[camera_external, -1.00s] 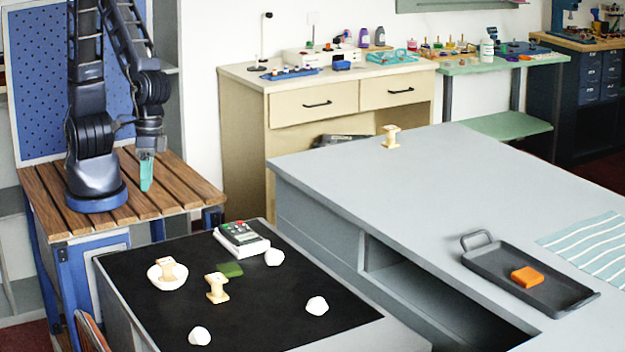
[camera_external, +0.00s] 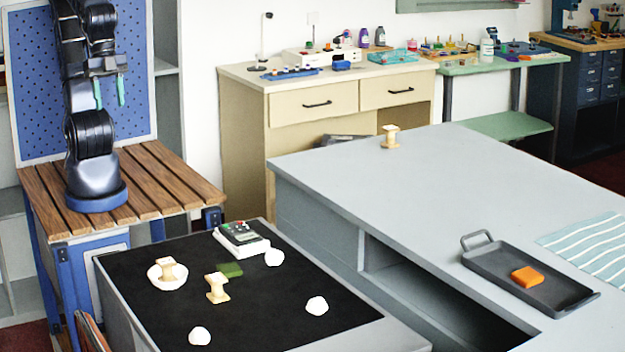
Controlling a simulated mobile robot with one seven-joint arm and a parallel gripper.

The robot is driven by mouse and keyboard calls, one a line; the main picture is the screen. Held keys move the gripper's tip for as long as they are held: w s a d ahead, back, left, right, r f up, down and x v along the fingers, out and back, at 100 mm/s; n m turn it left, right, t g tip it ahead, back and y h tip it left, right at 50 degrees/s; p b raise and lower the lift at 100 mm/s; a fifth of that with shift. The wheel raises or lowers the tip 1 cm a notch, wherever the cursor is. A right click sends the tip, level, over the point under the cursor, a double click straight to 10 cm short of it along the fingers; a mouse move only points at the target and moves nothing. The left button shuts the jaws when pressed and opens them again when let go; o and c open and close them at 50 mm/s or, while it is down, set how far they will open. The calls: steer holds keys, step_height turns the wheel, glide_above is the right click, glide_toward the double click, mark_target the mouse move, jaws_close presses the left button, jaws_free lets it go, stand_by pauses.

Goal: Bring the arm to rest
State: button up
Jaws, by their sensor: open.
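My gripper (camera_external: 109,92) is open and empty, its two teal fingers apart and pointing down. It hangs above the wooden slatted stand (camera_external: 160,183) that carries my arm's base. My arm (camera_external: 90,135) is folded close above its base, in front of the blue pegboard (camera_external: 38,110). Nothing touches the fingers.
The black-topped counter (camera_external: 270,317) in front holds a white bowl (camera_external: 166,283) with a spool in it, another spool (camera_external: 217,288), a green swatch (camera_external: 230,270), a calculator-like device (camera_external: 241,238) and white lumps. A grey counter (camera_external: 400,190) bears a dark tray (camera_external: 490,270) with an orange block (camera_external: 526,276).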

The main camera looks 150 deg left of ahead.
steer(key=shift+s+r+m, duration=0.2)
steer(key=shift+s+m, duration=0.05)
steer(key=shift+s, duration=0.25)
steer(key=shift+s+r+m, duration=0.15)
steer(key=shift+s+m, duration=0.1)
steer(key=shift+s, duration=0.25)
